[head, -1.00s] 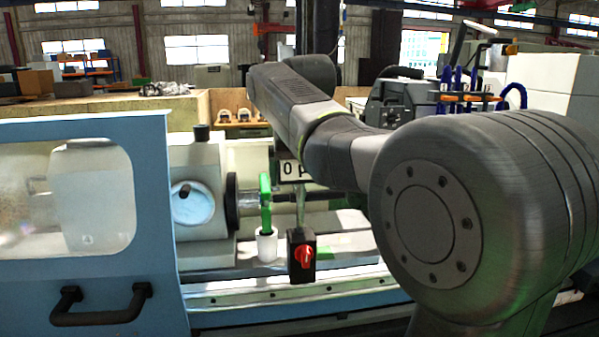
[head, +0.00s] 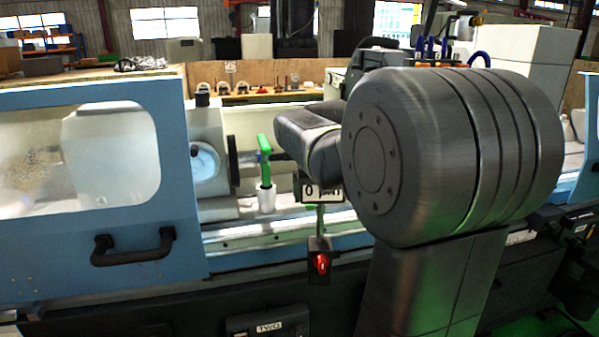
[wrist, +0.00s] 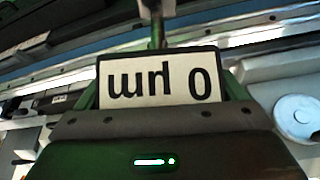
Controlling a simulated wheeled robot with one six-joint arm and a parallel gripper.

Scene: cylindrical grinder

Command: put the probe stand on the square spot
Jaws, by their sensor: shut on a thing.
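The probe stand has a black base with a red knob (head: 320,262), a thin post and a white display reading "0 µm" (head: 318,190). In the wrist view the display (wrist: 160,82) is upside down, with the post running up behind it. My gripper (wrist: 160,108) is shut on the probe stand near the display. In the head view my arm hides the gripper. The stand hangs upright, its base seen against the front of the grinder, below the bed edge. I cannot make out the square spot in either view.
The blue grinder door (head: 110,165) with a black handle stands left. A white cup (head: 266,198) with a green-handled item stands on the machine table beside the headstock (head: 208,150). Several small items line a shelf behind (head: 265,88). A round white disc (wrist: 299,117) shows at right in the wrist view.

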